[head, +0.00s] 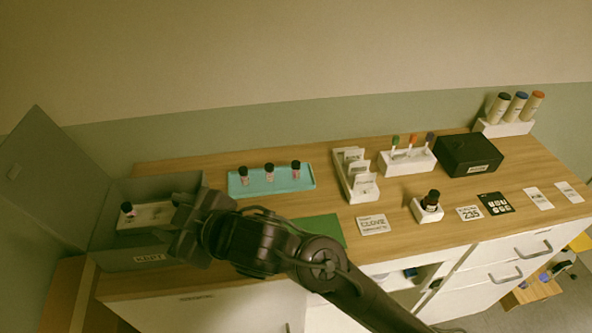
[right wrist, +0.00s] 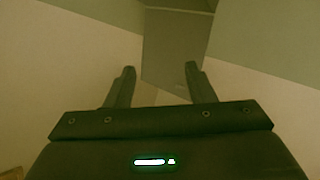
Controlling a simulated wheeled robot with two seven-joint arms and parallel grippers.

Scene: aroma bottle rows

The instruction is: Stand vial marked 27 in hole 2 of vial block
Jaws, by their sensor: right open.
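A white vial block (head: 152,215) stands inside an open grey box labelled KEPT (head: 135,258) at the left of the counter. One dark-capped vial (head: 128,211) stands at its left end; its right part is hidden by my gripper. Three more dark-capped vials, left (head: 244,176), middle (head: 269,173) and right (head: 296,170), stand on a teal tray (head: 307,183). Their numbers are too small to read. My right gripper (head: 180,222) is over the right side of the grey box. In the right wrist view its fingers (right wrist: 160,72) are apart with nothing between them. My left gripper is out of view.
The box's raised lid (head: 45,175) leans left. A green mat (head: 322,229) lies right of my gripper. A white card holder (head: 357,190), marker rack (head: 408,162), black box (head: 468,155) and dark bottle (head: 431,200) in a white stand are farther right. Wood is bare in front of the teal tray.

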